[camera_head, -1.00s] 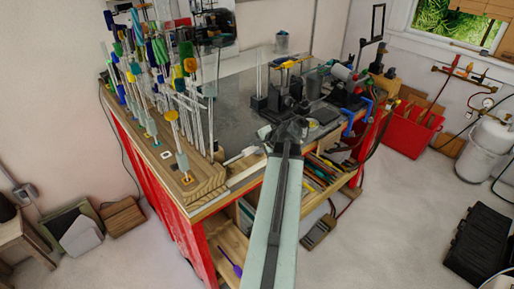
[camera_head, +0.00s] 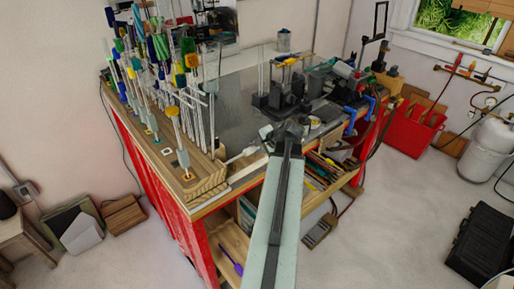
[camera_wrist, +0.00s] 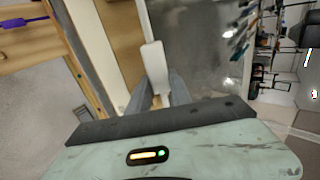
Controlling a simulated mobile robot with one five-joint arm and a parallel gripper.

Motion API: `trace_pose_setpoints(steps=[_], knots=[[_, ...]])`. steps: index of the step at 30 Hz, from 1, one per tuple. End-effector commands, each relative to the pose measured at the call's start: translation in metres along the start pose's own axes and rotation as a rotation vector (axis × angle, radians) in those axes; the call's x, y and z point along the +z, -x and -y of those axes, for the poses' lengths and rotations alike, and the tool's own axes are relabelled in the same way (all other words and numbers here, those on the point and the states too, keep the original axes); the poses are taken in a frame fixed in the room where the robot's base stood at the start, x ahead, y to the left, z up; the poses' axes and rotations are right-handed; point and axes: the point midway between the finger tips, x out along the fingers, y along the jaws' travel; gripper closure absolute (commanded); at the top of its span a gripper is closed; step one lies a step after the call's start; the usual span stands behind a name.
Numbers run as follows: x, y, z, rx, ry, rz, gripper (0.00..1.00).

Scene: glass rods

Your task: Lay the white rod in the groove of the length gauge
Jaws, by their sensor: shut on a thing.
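My gripper (camera_head: 283,134) is over the front part of the bench, right of the rod rack. In the wrist view my gripper (camera_wrist: 158,92) is shut on a white, flat-looking piece (camera_wrist: 154,60), which I take for the white rod. It reaches away from the fingertips. In the head view the white rod (camera_head: 242,154) points left from the gripper, low over the bench front. A wooden strip (camera_head: 244,176) along the bench's front edge may be the length gauge; its groove cannot be made out. Whether the rod touches anything is unclear.
A wooden rack (camera_head: 205,182) with several upright glass rods and coloured ends stands at the left. Dark fixtures (camera_head: 285,95) stand behind my gripper. The grey bench top (camera_head: 232,105) between them is mostly clear. A shelf (camera_head: 325,170) with coloured rods is below the bench top.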

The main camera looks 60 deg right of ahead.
Motion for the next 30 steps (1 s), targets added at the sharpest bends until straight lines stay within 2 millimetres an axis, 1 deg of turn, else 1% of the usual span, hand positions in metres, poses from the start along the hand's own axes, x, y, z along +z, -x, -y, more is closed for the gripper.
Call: trace_pose_setpoints(steps=[14, 15, 16, 17, 25, 28, 30], knots=[[0.000, -0.006, -0.006, 0.000, 0.000, 0.000, 1.00], [0.000, -0.005, -0.005, 0.000, 0.000, 0.000, 0.64], [0.000, -0.005, -0.005, 0.000, 0.000, 0.000, 0.56], [0.000, -0.005, -0.005, 0.000, 0.000, 0.000, 0.50], [0.000, -0.004, -0.005, 0.001, 0.000, 0.000, 0.50], [0.000, 0.004, -0.004, 0.001, -0.001, -0.001, 0.50], [0.000, 0.015, -0.003, 0.000, -0.002, -0.001, 0.50]])
